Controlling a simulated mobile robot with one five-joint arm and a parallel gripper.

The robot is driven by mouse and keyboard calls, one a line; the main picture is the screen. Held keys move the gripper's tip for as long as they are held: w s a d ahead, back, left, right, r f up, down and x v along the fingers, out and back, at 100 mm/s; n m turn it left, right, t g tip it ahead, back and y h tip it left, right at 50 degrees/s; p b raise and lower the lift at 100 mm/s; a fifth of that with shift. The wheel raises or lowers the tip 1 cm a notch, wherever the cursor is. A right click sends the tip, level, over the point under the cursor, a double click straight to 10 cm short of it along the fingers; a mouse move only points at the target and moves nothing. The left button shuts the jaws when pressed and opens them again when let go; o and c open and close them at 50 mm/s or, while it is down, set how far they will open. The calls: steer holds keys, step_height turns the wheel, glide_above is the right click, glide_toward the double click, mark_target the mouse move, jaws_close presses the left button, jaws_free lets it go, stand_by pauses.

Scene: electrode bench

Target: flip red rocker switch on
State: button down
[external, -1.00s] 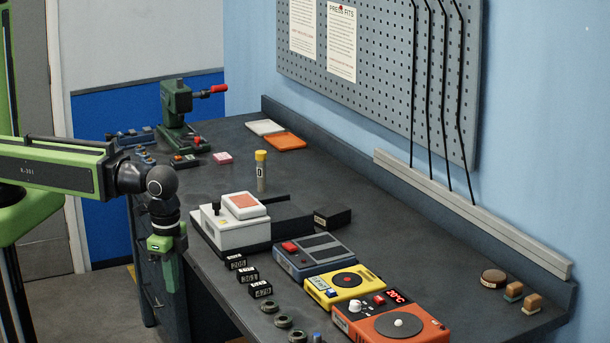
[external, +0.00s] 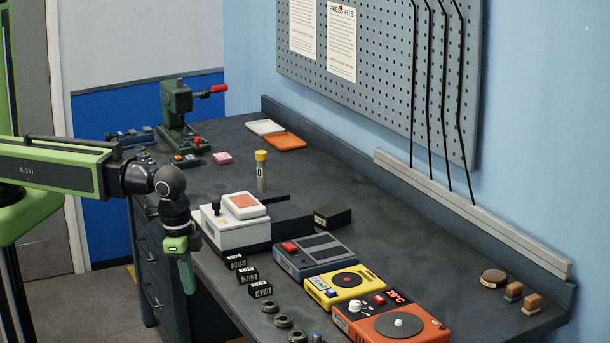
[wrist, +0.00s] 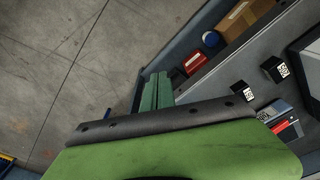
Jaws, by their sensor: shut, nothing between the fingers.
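A red rocker switch (external: 290,247) sits on the left end of the blue-grey device (external: 318,258), in the middle of the bench. Its on or off position is too small to tell. An orange device (external: 390,322) also has a small red control (external: 380,299). My gripper (external: 187,281) points down, shut and empty, at the bench's front edge, left of and apart from the blue-grey device. Its green fingers (wrist: 156,92) show together in the wrist view. A red patch (wrist: 288,131) shows at that view's lower right; I cannot tell which part it is.
Black labelled blocks (external: 247,275) and a white box-like device (external: 236,234) stand between my gripper and the switch. A yellow device (external: 345,288) sits beside the blue-grey one. A yellow-capped tube (external: 261,172) stands farther back. The right rear of the bench is fairly clear.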

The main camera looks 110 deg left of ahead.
steer(key=w+a+r+n+t+p, duration=0.1)
steer(key=w+a+r+n+p, duration=0.2)
steer(key=w, duration=0.4)
step_height(320, 180, up, 12)
steer(key=n+y+p, duration=0.2)
steer(key=n+p, duration=0.2)
steer(key=p, duration=0.7)
glide_above(293, 247)
steer(key=s+d, duration=0.2)
steer(key=s, duration=0.2)
steer(key=shift+w+a+t, duration=0.15)
steer(key=shift+t, duration=0.25)
steer(key=b+x, duration=0.8)
steer(key=d+b+x, duration=0.1)
steer(key=b+x, duration=0.4)
steer(key=shift+s+f, duration=0.1)
steer(key=shift+s, duration=0.15)
steer(key=shift+d+f+b, duration=0.15)
steer(key=shift+f+b, duration=0.35)
steer(key=shift+f, duration=0.05)
steer(key=shift+r, duration=0.15)
